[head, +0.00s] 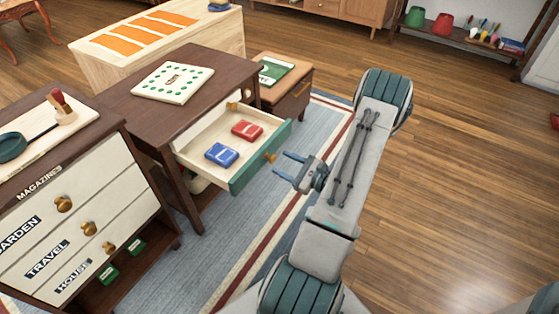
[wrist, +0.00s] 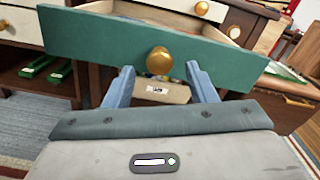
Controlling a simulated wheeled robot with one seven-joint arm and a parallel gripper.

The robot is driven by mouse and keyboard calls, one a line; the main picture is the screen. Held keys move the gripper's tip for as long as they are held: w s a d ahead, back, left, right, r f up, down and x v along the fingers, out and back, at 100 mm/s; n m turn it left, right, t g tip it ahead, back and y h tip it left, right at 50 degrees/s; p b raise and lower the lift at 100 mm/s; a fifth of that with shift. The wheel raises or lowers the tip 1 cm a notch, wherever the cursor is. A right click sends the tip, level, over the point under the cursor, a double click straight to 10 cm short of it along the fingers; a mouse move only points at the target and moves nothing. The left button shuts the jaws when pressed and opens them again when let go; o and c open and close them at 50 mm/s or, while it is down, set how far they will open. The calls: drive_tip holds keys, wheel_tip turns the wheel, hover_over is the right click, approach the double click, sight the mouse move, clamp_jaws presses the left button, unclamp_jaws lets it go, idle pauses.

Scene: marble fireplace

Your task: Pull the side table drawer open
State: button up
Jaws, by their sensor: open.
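The side table (head: 205,75) is dark brown, with its drawer (head: 262,165) pulled well out. The drawer has a green front and a round brass knob (head: 270,157). Inside lie a blue card box (head: 221,155) and a red card box (head: 247,130). In the wrist view the green front (wrist: 100,38) spans the picture, with the knob (wrist: 159,60) between and beyond my fingertips. My gripper (head: 283,165) is open and empty, its fingers pointing at the front; it also shows in the wrist view (wrist: 160,75). I cannot tell whether a finger touches the front.
A magazine cabinet (head: 85,215) with labelled drawers stands at the left. A pale wood chest (head: 165,40) and a small brown cabinet (head: 285,85) stand behind. A white game board (head: 173,82) lies on the side table. The wood floor (head: 450,170) at the right is clear.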

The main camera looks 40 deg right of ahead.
drive_tip(key=p+v, duration=0.1)
drive_tip(key=v, duration=1)
drive_tip(key=shift+p, duration=0.35)
drive_tip(key=shift+r, duration=0.15)
drive_tip(key=w+a+r+n+g+y+p, duration=0.25)
drive_tip(key=a+r+n+g+p, duration=0.4)
drive_tip(key=a+r, duration=0.5)
drive_tip(key=w+a+r+n+g+y+p, duration=0.25)
drive_tip(key=a+r+n+g+p, duration=0.45)
drive_tip(key=r, duration=0.7)
drive_tip(key=s+a+r+n+h+p, duration=0.2)
drive_tip(key=a+r+n+h+p, duration=0.1)
drive_tip(key=r, duration=0.6)
drive_tip(key=s+a+r+n+h+p, duration=0.2)
drive_tip(key=a+r+n+h+p, duration=0.2)
drive_tip(key=r, duration=0.5)
drive_tip(key=s+a+r+n+h+p, duration=0.3)
drive_tip(key=r+n+p, duration=0.3)
drive_tip(key=r, duration=0.3)
drive_tip(key=shift+a+n+g+h+p, duration=0.35)
drive_tip(key=shift+a+n+h, duration=0.25)
drive_tip(key=shift+a+n, duration=0.2)
